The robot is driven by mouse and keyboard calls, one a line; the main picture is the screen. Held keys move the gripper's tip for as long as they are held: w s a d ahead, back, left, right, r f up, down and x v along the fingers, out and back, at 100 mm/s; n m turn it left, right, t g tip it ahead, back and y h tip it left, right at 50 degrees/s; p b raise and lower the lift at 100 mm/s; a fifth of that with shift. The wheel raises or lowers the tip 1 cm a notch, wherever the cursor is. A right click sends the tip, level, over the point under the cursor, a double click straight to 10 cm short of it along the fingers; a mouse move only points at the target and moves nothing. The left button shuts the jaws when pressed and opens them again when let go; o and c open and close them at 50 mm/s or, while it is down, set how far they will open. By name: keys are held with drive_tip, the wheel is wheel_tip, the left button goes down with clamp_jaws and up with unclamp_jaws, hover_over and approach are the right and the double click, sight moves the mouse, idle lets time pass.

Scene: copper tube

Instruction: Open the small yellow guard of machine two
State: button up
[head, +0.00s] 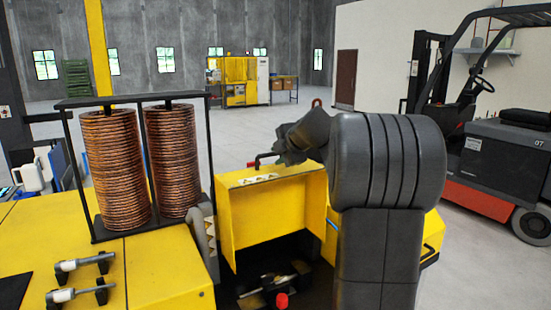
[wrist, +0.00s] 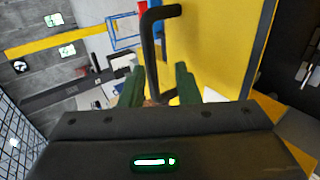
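The yellow guard (head: 270,208) stands raised above a dark machine cavity (head: 270,285) in the head view. Its black handle (head: 262,159) is at its top edge. In the wrist view the guard (wrist: 215,45) fills the upper right, and the black bent handle (wrist: 150,50) reaches down between my fingers. My gripper (wrist: 158,82) has its green fingers apart, one on each side of the handle's lower end, with visible gaps. Whether either finger touches it is unclear. In the head view my arm hides the fingers and the guard's right side. No machine number is readable.
Two copper coils (head: 113,168) stand in a black frame on the yellow bench left of the guard. A red knob (head: 281,300) shows in the cavity. A forklift (head: 500,165) is at the right. Open floor lies behind, before another yellow machine (head: 238,80).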

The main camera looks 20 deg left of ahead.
drive_tip(key=v, duration=1.1)
drive_tip(key=shift+b, duration=0.45)
drive_tip(key=shift+f, duration=0.1)
drive_tip(key=p+x, duration=0.1)
drive_tip(key=x, duration=1.1)
drive_tip(key=shift+w+a, duration=0.15)
